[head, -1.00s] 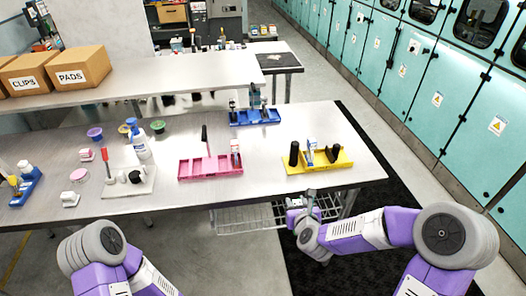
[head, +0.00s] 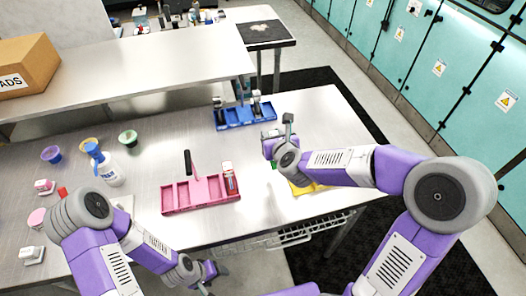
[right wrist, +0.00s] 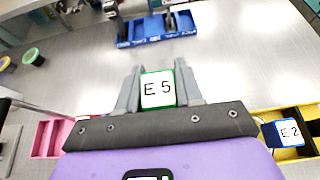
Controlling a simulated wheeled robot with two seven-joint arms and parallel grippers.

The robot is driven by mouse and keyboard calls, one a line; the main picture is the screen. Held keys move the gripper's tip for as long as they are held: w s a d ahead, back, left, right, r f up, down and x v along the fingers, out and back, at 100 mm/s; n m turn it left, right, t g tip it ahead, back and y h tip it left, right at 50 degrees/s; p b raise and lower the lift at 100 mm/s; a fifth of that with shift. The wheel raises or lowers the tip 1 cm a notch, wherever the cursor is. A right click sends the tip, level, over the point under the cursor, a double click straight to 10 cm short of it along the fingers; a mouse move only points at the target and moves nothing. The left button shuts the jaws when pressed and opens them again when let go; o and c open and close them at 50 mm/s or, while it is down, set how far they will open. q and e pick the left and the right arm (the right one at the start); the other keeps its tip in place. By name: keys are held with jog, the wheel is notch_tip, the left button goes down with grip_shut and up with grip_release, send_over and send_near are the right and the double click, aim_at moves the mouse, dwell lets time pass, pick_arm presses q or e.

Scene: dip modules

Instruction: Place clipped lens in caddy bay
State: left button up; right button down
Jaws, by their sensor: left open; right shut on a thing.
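In the right wrist view my right gripper (right wrist: 158,92) is shut on a green-edged piece with a white face marked E5 (right wrist: 157,90). I cannot tell if this is the clipped lens. In the head view that gripper (head: 270,147) is over the table, between the blue and yellow caddies. The blue caddy (head: 233,124) stands beyond it and holds dark upright parts. The pink caddy (head: 200,208) is to its left. The yellow caddy (head: 300,189) is mostly hidden under my right arm. My left gripper (head: 207,275) is open, low before the table's front edge.
A blue-edged E2 piece (right wrist: 289,133) stands at the yellow caddy. A spray bottle (head: 108,170) and small bowls (head: 128,138) stand on the left. A raised shelf (head: 140,75) with a box (head: 28,66) runs behind. Bare table lies around the blue caddy.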

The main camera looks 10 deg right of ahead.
jog(key=shift+w+f, duration=0.15)
jog(key=shift+w, duration=0.05)
jog(key=f, duration=0.1)
jog(key=f+b, duration=0.1)
jog(key=f, duration=0.3)
jog(key=shift+s+f, duration=0.15)
jog(key=shift+s, duration=0.1)
notch_tip(320, 180, down, 4)
jog(key=shift+r+b, duration=0.15)
jog(key=shift+b, duration=0.4)
jog(key=shift+w+f, duration=0.15)
jog(key=shift+f, duration=0.1)
jog(key=c, duration=0.7)
grip_release()
jog(key=shift+c, duration=0.2)
